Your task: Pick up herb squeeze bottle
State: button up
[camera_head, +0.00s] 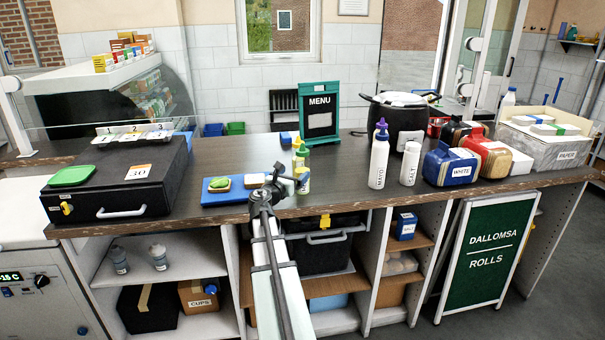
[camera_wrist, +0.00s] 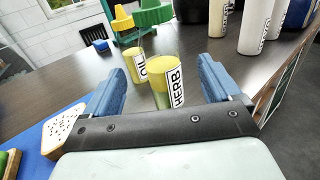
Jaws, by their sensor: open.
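The herb squeeze bottle (camera_wrist: 165,85) has a yellow-green body and a white HERB label in the wrist view. It stands on the dark counter, between and just beyond my gripper's fingertips. In the head view, the yellowish bottle (camera_head: 304,182) in front of my gripper (camera_head: 284,180) appears to be it. In the wrist view, my gripper (camera_wrist: 166,85) is open, with blue fingers to the left and right of the bottle. I see no clear contact. The fingers are empty.
An oil bottle (camera_wrist: 134,65) stands close behind on the left. Yellow (camera_wrist: 122,20) and green (camera_wrist: 152,14) nozzle-shaped pieces show behind. A blue board (camera_head: 215,198) with food lies left. White mayo (camera_head: 379,160) and salt (camera_head: 409,165) containers stand right, with clear counter between.

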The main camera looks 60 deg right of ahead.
aim_at(304, 163)
jog(key=d, duration=0.3)
jog(key=w+d, duration=0.1)
jog(key=d, duration=0.5)
jog(key=shift+w+d+r, duration=0.1)
jog(key=shift+w+d, duration=0.1)
jog(key=c, duration=1.2)
jog(key=shift+c, duration=0.2)
